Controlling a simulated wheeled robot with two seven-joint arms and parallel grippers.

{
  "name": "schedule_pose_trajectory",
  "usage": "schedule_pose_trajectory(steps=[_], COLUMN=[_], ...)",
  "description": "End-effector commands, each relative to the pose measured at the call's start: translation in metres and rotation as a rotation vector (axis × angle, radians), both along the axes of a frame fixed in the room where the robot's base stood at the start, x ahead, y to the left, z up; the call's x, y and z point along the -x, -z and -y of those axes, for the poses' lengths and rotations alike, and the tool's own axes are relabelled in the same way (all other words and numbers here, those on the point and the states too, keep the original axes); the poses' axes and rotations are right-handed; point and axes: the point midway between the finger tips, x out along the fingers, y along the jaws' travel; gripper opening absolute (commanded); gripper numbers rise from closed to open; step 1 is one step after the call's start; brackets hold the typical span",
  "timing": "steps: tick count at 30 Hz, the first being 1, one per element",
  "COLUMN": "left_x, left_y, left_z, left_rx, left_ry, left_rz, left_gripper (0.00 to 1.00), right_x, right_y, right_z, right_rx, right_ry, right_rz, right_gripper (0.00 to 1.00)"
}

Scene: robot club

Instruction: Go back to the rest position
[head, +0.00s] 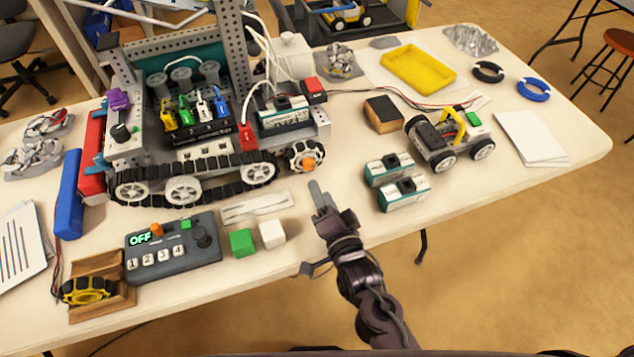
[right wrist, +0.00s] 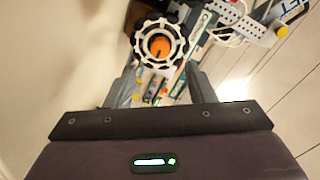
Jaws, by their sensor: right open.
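My right gripper (head: 319,194) is over the front part of the table, its arm coming in from the bottom edge. Its fingers point away from me, just below the small wheel with the orange hub (head: 306,158) of the tracked robot (head: 190,165). In the right wrist view, the two fingers (right wrist: 161,80) stand apart with nothing held between them. The orange-hubbed wheel (right wrist: 160,46) shows ahead, beyond the fingertips. My left gripper is in neither view.
The table holds a grey control box (head: 172,248), a green cube (head: 242,243), a white cube (head: 272,233), two battery packs (head: 404,193), a small wheeled car (head: 450,138) and a yellow tray (head: 418,69). The front right of the tabletop is bare.

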Motion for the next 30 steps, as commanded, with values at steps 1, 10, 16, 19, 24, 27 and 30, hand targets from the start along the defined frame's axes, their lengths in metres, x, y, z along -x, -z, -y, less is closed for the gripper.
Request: schedule_pose_trajectory(steps=[1, 10, 16, 19, 24, 27, 30], left_x=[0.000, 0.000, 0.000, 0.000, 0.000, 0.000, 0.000], left_y=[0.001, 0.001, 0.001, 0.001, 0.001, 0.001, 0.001], left_z=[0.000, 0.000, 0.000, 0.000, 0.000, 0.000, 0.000], left_rx=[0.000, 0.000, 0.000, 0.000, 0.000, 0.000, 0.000], left_ry=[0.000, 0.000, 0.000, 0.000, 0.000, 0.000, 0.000], left_rz=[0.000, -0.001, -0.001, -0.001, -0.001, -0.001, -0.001], left_gripper=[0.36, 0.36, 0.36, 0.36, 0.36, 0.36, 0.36], right_x=[0.004, 0.009, 0.009, 0.009, 0.008, 0.008, 0.013], right_y=[0.000, -0.001, -0.001, -0.001, 0.000, 0.005, 0.010], right_z=[0.002, 0.003, 0.003, 0.003, 0.010, 0.022, 0.042], right_rx=[0.000, 0.000, 0.000, 0.000, 0.055, 0.167, 0.331], right_ry=[0.000, 0.000, 0.000, 0.000, 0.000, -0.007, -0.034], right_rz=[0.000, 0.001, 0.001, 0.001, -0.033, -0.105, -0.212], right_gripper=[0.49, 0.49, 0.49, 0.49, 0.49, 0.49, 0.49])
